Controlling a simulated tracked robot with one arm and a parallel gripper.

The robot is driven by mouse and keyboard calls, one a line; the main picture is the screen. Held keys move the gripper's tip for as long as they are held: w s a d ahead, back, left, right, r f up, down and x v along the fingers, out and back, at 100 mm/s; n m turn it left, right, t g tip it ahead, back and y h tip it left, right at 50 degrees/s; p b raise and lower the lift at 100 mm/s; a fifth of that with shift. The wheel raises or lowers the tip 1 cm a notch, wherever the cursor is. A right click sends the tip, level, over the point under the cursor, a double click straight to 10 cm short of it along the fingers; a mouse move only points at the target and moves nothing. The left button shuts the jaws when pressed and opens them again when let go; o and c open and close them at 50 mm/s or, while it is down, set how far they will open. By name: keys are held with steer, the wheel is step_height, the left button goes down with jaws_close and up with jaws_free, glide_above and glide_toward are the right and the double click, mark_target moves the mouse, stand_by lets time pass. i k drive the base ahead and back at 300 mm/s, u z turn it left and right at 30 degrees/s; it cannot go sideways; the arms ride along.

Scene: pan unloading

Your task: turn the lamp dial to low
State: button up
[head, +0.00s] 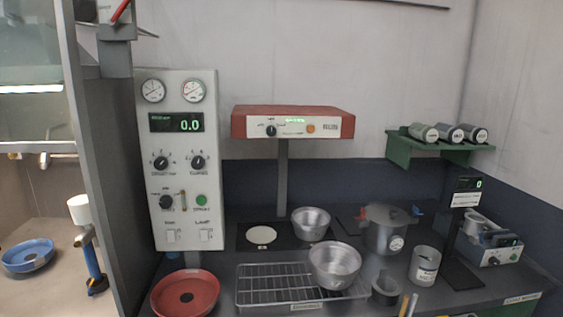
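The lamp is a red box-shaped head (293,113) on a grey post (283,180), standing at the back of the bench in the middle of the head view. Its pale front face carries a small black dial (271,131) on the left. My gripper is not in view.
A white control panel (182,220) with gauges, knobs and a display reading 0.0 stands left of the lamp. Below are a red pan (185,291), a wire rack (267,286), metal bowls (334,262) and a lidded pot (384,236). A green shelf (399,146) holds canisters.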

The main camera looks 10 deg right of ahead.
mark_target(271, 131)
steer(key=k, duration=0.6)
steer(key=z, duration=0.35)
steer(key=i, duration=1.45)
steer(key=u, duration=0.4)
